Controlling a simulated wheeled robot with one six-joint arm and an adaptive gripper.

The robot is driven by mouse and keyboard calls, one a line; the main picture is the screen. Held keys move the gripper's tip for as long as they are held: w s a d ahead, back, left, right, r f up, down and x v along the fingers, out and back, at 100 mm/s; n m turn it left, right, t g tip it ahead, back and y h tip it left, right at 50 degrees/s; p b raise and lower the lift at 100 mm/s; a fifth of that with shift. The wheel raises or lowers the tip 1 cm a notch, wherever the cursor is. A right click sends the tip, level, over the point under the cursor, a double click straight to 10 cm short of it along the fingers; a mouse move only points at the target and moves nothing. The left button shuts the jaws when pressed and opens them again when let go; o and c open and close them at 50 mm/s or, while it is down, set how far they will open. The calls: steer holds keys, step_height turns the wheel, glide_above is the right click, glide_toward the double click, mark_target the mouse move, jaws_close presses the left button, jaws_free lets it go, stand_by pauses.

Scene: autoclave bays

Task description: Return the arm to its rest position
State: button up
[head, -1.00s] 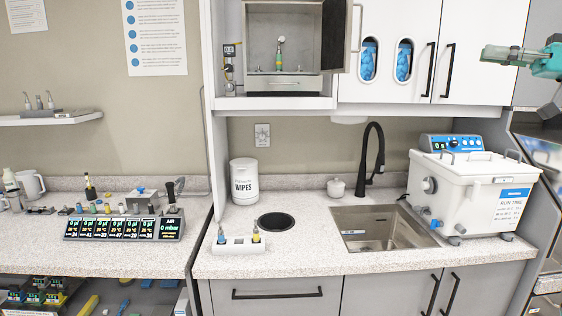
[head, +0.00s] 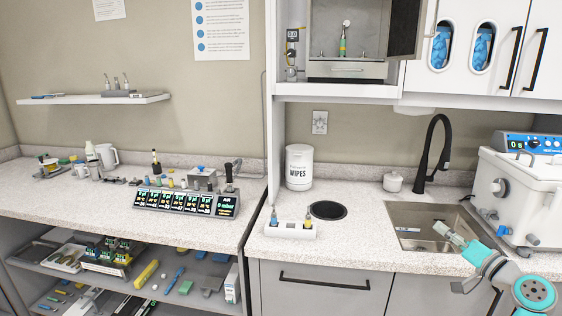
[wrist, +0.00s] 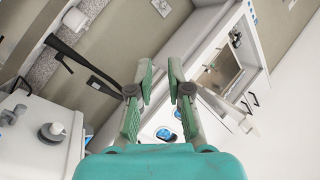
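My gripper (head: 447,232) shows at the right of the head view, in front of the sink. In the wrist view its two fingers (wrist: 158,88) stand apart with nothing between them, so it is open and empty. Part of my arm with its turquoise joint shows at the lower right of the head view. The gripper appears in front of the counter; its exact distance from the sink edge cannot be told.
The sink (head: 402,214) with its black faucet (head: 434,150) and the white ultrasonic bath (head: 510,190) are at the right. A wipes tub (head: 299,167), a white holder (head: 290,230) and a display panel (head: 187,202) stand on the counters. An open cabinet (head: 345,68) hangs above.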

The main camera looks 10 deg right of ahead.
steer(key=s+a+f+m+g+h, duration=0.1)
steer(key=s+a+f+h, duration=0.1)
steer(key=s+a+f, duration=0.45)
steer(key=s+a+f+m+h, duration=0.1)
steer(key=a+f, duration=0.3)
steer(key=f, duration=0.6)
steer(key=s+a+f+m+g+h, duration=0.15)
steer(key=s+a+f, duration=0.3)
steer(key=f, duration=0.45)
steer(key=s+a+f+n+h, duration=0.1)
steer(key=s+a+f, duration=0.2)
steer(key=s+a, duration=0.35)
steer(key=s+a+f+n+h, duration=0.1)
steer(key=s+a+f, duration=0.25)
steer(key=s, duration=0.55)
steer(key=s+a+r+n, duration=0.2)
steer(key=s+r, duration=0.1)
steer(key=s, duration=0.6)
steer(key=s+a+r+n+y, duration=0.1)
steer(key=s+r, duration=0.3)
steer(key=s, duration=0.5)
steer(key=s+a+r+n+y, duration=0.1)
steer(key=s+a+r+n, duration=0.2)
steer(key=s, duration=0.6)
steer(key=shift+a+r+g, duration=0.4)
steer(key=shift+a+g, duration=0.05)
